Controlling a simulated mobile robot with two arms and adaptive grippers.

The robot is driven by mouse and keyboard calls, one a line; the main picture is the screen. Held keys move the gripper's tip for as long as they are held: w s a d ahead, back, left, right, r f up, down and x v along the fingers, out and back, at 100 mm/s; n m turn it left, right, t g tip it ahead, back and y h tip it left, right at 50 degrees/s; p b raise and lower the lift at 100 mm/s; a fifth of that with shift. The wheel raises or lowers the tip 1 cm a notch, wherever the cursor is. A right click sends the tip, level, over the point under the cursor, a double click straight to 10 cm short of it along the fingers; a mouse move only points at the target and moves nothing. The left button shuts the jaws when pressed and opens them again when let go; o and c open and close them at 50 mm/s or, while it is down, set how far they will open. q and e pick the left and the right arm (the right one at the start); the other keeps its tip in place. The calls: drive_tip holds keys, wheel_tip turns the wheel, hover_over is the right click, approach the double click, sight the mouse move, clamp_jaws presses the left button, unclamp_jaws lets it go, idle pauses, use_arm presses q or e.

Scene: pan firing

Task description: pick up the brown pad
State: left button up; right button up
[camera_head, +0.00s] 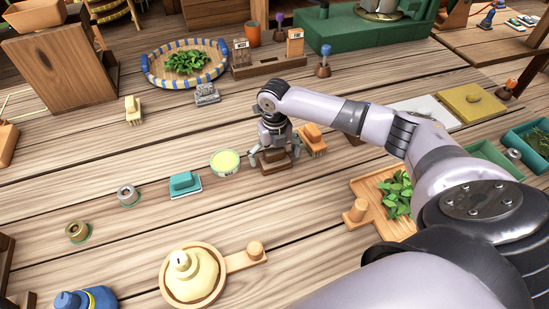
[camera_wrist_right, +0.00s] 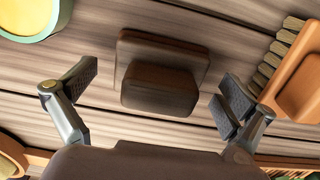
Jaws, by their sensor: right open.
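The brown pad (camera_head: 274,168) is a dark brown block with a raised grip on a wider base, lying on the wooden table. My right gripper (camera_head: 276,156) is directly above it and partly hides it in the head view. In the right wrist view the pad (camera_wrist_right: 160,88) lies between the two spread fingers of my right gripper (camera_wrist_right: 158,84), with a gap on each side. That gripper is open and empty. My left gripper is not in view.
An orange brush (camera_head: 313,138) lies close to the right of the pad, and a green-rimmed bowl (camera_head: 225,162) close to its left. A teal pad (camera_head: 184,184) lies further left. A board with leaves (camera_head: 372,187) is to the right. Table in front of the pad is clear.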

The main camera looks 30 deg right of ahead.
drive_tip(key=c, duration=1.7)
